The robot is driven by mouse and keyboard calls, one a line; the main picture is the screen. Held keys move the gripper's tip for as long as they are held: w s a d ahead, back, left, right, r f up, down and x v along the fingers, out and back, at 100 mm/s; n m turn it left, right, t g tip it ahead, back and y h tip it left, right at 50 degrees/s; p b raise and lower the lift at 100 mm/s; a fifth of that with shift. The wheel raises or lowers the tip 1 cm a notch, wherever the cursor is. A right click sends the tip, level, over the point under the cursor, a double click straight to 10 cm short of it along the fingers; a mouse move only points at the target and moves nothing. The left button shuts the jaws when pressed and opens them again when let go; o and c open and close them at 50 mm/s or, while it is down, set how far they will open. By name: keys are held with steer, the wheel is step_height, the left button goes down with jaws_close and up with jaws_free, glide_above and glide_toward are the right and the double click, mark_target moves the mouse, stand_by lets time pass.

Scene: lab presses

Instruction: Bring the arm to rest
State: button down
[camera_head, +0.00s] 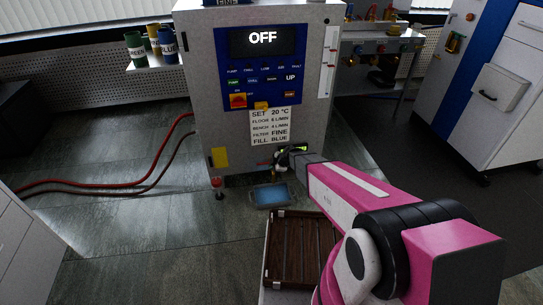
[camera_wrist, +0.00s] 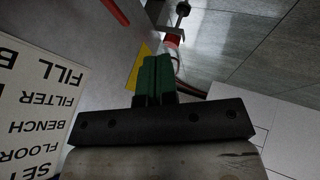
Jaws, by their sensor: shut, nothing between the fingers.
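My arm is pink and reaches from the lower right of the head view toward the front of a grey cabinet (camera_head: 205,90). My gripper (camera_head: 283,158) is at the lower front of this cabinet, just below its white label, and is small and dark there. In the wrist view my gripper (camera_wrist: 155,65) shows two green fingers pressed together, with nothing between them. The white label (camera_wrist: 35,110) fills the left of the wrist view, upside down. I cannot tell whether the fingertips touch the cabinet.
The cabinet's display (camera_head: 262,40) reads OFF. A blue tray (camera_head: 271,195) lies below my gripper, beside a brown slatted rack (camera_head: 296,250). Red hoses (camera_head: 100,184) run along the floor at left. Coloured cups (camera_head: 134,46) stand on a shelf. A blue-and-white cabinet (camera_head: 495,95) is at right.

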steer(key=s+d+r+m+g+h, duration=0.2)
steer(key=s+d+r+m+h, duration=0.1)
steer(key=s+d+r+m, duration=0.6)
steer(key=s+d+r+m+g+h, duration=0.1)
steer(key=s+d+r+m+h, duration=0.2)
steer(key=s+d+r+m, duration=0.7)
steer(key=d+r+m, duration=0.1)
steer(key=d+r, duration=0.3)
steer(key=d, duration=0.3)
steer(key=shift+r+m+g, duration=0.2)
steer(key=shift+m+g, duration=0.2)
